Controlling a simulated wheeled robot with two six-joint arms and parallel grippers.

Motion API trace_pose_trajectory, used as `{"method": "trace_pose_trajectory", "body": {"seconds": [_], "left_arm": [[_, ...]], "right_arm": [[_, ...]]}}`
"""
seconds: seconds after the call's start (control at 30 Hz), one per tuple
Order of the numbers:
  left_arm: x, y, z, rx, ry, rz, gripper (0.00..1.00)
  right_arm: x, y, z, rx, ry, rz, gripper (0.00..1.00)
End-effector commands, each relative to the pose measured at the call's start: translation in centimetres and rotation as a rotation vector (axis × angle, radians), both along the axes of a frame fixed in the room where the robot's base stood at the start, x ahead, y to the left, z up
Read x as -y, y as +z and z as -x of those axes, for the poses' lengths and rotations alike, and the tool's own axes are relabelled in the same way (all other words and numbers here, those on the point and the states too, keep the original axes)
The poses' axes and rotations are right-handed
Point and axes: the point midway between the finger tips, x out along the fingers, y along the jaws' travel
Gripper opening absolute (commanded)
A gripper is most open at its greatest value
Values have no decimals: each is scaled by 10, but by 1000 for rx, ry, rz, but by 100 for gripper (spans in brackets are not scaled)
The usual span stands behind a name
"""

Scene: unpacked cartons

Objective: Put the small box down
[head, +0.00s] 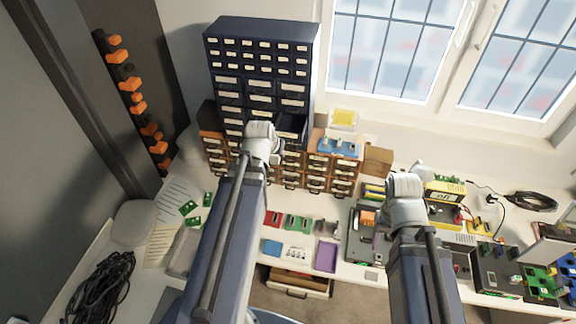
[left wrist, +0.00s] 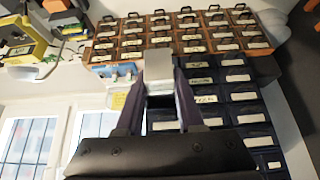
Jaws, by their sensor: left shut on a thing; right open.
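My left gripper (left wrist: 161,78) is shut on a small pale grey box (left wrist: 159,62), which sits between its two dark fingers in the left wrist view. Only part of the box shows, and I cannot tell whether it touches anything below. In the head view my left wrist hides the box; the arm reaches toward the orange-brown drawer units (head: 316,172) in front of the dark blue drawer cabinet (head: 262,88). My right gripper (head: 380,238) is open over the right part of the bench, partly hidden by its own wrist.
One drawer (head: 291,127) of the blue cabinet stands pulled out. A brown carton (head: 378,161) stands right of the orange-brown units. A purple tray (head: 326,257) and several small coloured parts lie on the white bench. Black cables (head: 103,285) lie at the left.

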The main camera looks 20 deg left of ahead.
Motion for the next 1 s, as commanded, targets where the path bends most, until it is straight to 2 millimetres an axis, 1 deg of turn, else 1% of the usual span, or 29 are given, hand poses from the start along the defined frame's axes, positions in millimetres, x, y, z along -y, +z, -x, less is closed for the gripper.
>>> {"method": "trace_pose_trajectory", "body": {"seconds": [0.17,0.27,0.37,0.47,0.8,0.9,1.0], "left_arm": [[0,-16,-1,0,0,0,0],[0,-34,-1,0,0,0,0],[0,-58,-1,0,0,0,0],[0,-87,-1,0,0,0,0],[0,-192,-1,0,0,0,0],[0,-219,-1,0,0,0,0],[0,-237,-1,0,0,0,0]], "right_arm": [[0,-16,0,0,2,0,50],[0,-34,0,1,5,1,50],[0,-58,0,0,8,0,50],[0,-87,0,1,13,1,50],[1,-192,-1,2,34,3,50],[1,-219,-1,2,40,3,50],[1,-237,-1,2,45,3,50]]}}
